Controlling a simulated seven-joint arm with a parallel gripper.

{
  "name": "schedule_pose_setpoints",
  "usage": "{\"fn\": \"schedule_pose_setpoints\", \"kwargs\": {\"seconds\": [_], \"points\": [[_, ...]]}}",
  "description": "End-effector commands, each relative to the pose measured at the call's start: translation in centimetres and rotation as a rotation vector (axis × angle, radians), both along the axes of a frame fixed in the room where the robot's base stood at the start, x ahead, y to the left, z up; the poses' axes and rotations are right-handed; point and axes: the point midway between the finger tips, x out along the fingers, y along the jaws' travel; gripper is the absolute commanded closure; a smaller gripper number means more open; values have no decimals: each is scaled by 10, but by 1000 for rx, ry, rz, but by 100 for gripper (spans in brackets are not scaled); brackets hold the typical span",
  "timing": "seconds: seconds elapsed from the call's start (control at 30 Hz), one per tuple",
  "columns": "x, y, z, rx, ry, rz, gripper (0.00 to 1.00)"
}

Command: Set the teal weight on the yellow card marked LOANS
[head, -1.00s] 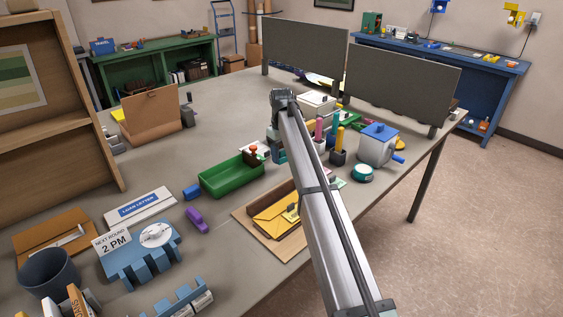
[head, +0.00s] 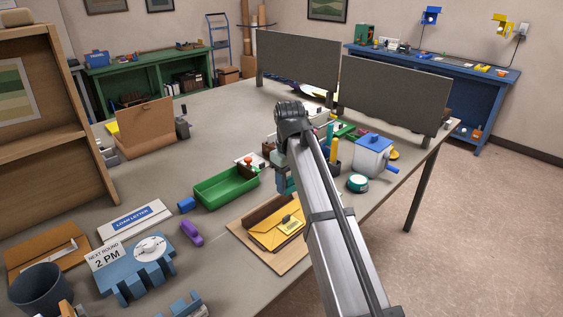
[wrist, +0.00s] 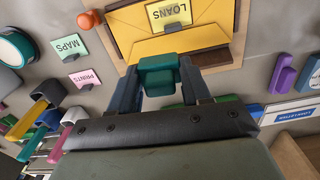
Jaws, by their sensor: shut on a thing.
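My gripper (wrist: 159,84) is shut on the teal weight (wrist: 158,68) in the wrist view, one dark finger on each side of it. The yellow card marked LOANS (wrist: 168,13) lies on a yellow envelope (wrist: 205,42), just beyond the weight in that view. In the head view the yellow LOANS card (head: 289,225) shows on the yellow envelope (head: 268,238), in a brown tray (head: 243,231). The weight appears above the tray's edge, apart from the card.
A green tray (head: 225,188) stands left of the brown tray. A green MAPS card (wrist: 68,48) and a pink PRINTS card (wrist: 84,79) lie near a round teal-topped item (head: 357,183). A purple item (head: 191,232) and a LOAN LETTER box (head: 133,221) lie farther left.

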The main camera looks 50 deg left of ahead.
Motion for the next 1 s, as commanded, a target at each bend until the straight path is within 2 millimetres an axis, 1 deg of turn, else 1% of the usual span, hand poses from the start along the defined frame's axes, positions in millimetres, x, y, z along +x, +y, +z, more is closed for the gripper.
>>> {"fn": "schedule_pose_setpoints", "kwargs": {"seconds": [0.03, 0.1, 0.2, 0.33, 0.77, 1.0], "points": [[-11, -17, -4, 0, 0, 5, 94], [-17, -28, -7, 0, 0, 14, 94], [-23, -37, -11, 0, 0, 25, 94], [-27, -43, -12, 0, 0, 46, 94], [-26, -42, -11, 0, 0, 66, 94], [-26, -42, -17, 0, 0, 66, 94]]}}
